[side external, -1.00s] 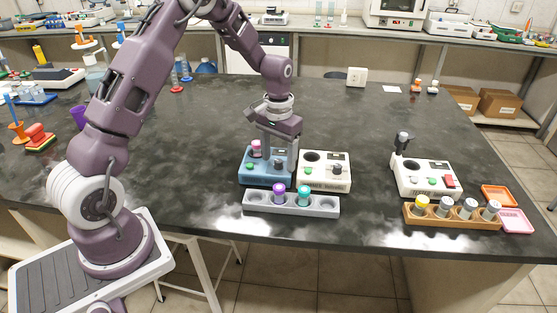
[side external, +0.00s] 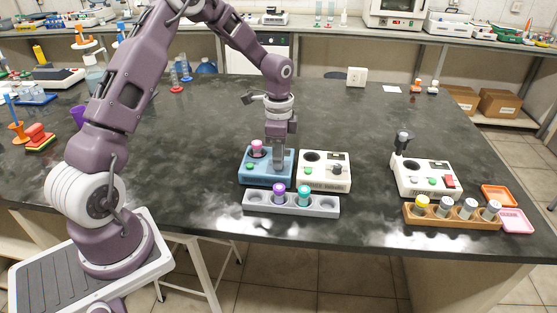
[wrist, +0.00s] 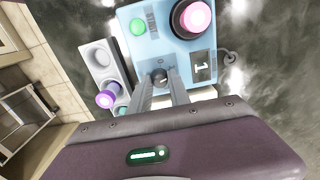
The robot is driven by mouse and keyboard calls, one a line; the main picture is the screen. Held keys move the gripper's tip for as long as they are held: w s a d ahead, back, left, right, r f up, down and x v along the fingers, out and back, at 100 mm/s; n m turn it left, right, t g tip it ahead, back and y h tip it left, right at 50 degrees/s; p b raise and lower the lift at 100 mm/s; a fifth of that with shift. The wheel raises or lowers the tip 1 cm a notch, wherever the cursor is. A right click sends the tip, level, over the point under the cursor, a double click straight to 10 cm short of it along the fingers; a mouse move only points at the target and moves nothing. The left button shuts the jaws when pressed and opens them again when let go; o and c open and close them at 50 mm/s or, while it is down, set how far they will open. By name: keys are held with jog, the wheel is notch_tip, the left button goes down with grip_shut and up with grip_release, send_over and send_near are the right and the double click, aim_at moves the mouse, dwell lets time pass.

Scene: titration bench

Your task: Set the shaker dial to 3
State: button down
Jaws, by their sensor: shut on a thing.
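The blue shaker box (side external: 252,178) stands on the dark bench; its top also shows in the wrist view (wrist: 150,46). It carries a green button (wrist: 137,27), a pink-capped tube (wrist: 195,17) in a round well, and a small display (wrist: 202,67) that appears to read 1. The dark dial (wrist: 159,74) sits at the box's edge nearest my gripper in the wrist view. My gripper (side external: 278,169) points straight down over the box, its fingers (wrist: 161,86) shut on the dial from both sides. The dial is hidden by the fingers in the side view, and its setting cannot be read.
A grey rack (side external: 258,202) with purple- and teal-capped tubes stands just in front of the box. A white device (side external: 330,182) with a similar well and knob stands close at its right. Another white device (side external: 420,172) and a wooden rack (side external: 450,219) stand farther right. Bench behind is clear.

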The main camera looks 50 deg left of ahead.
jog(key=c, duration=2)
grip_release()
grip_shut()
jog(key=m, duration=1.2)
jog(key=o, duration=1.3)
grip_release()
